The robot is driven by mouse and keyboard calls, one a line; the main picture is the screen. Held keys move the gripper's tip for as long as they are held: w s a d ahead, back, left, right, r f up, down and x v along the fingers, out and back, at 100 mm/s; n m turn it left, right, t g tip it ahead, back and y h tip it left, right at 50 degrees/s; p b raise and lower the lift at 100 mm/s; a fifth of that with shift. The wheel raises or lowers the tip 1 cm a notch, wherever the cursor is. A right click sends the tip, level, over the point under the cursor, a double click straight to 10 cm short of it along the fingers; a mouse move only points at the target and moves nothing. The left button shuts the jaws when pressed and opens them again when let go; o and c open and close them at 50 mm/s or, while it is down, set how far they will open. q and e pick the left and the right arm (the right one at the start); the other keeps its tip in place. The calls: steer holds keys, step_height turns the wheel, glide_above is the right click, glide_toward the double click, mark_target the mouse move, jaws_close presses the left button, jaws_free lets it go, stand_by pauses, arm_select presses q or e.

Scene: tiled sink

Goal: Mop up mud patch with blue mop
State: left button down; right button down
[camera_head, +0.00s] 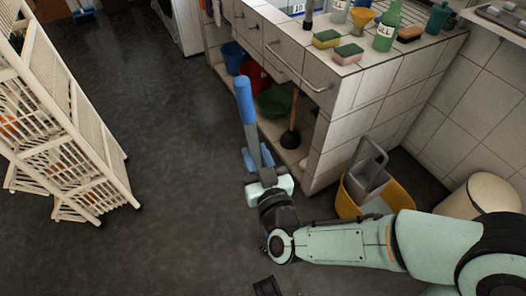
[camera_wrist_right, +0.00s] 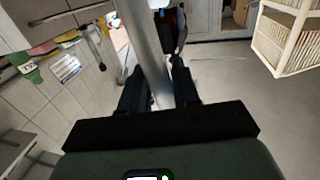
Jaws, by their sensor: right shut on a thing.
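The blue mop (camera_head: 244,100) has a blue grip end and a grey shaft. My right gripper (camera_head: 266,172) is shut on the shaft, and the blue end points up and away in the head view. The wrist view shows the grey shaft (camera_wrist_right: 146,50) between the dark fingers of my right gripper (camera_wrist_right: 160,88). Blue pieces show beside the lower shaft; I cannot tell whether they are the mop's head. I cannot make out a mud patch on the dark floor. My left gripper is not in view.
A tiled counter (camera_head: 340,95) with sponges and bottles stands right of the mop. Its lower shelf holds buckets, a green basin (camera_head: 274,102) and a plunger (camera_head: 292,130). A yellow mop bucket (camera_head: 346,203) is by my right arm. A white rack (camera_head: 70,130) stands left. Floor between is clear.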

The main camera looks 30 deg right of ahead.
steer(key=a, duration=0.5)
steer(key=shift+a+r, duration=0.1)
steer(key=shift+a, duration=0.1)
stand_by(0.3)
steer(key=shift+r, duration=0.1)
steer(key=shift+r+p, duration=2.45)
steer(key=shift+r, duration=0.5)
